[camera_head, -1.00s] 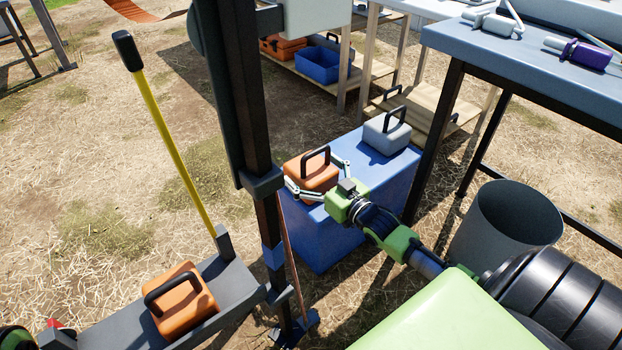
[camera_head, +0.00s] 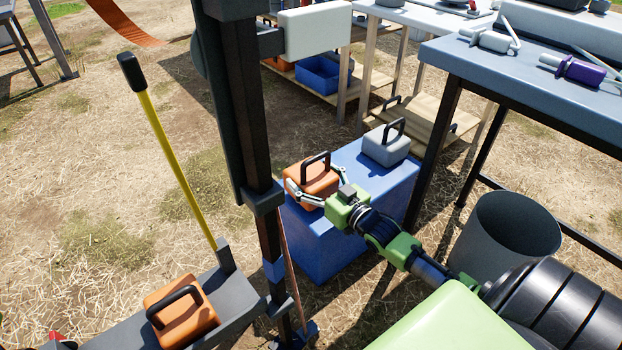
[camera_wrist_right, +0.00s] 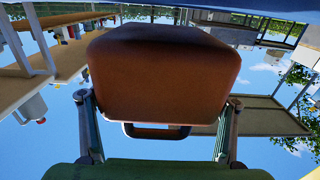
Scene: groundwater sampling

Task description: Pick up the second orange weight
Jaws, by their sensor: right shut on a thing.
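An orange weight (camera_head: 311,184) with a black handle sits on the blue box (camera_head: 330,235), at its left end. My right gripper (camera_head: 312,190) reaches in from the lower right, with its fingers on both sides of this weight, shut on it. In the right wrist view the weight (camera_wrist_right: 160,75) fills the middle, between the two fingers, and appears upside down. Another orange weight (camera_head: 182,318) with a black handle rests on the grey beam at the lower left. My left gripper is not in view.
A grey weight (camera_head: 387,148) stands on the blue box, right of the orange one. A dark upright post (camera_head: 240,120) stands close on the left. A grey bin (camera_head: 512,235) and a blue-grey table (camera_head: 500,75) are on the right. A yellow-handled lever (camera_head: 175,160) rises at the left.

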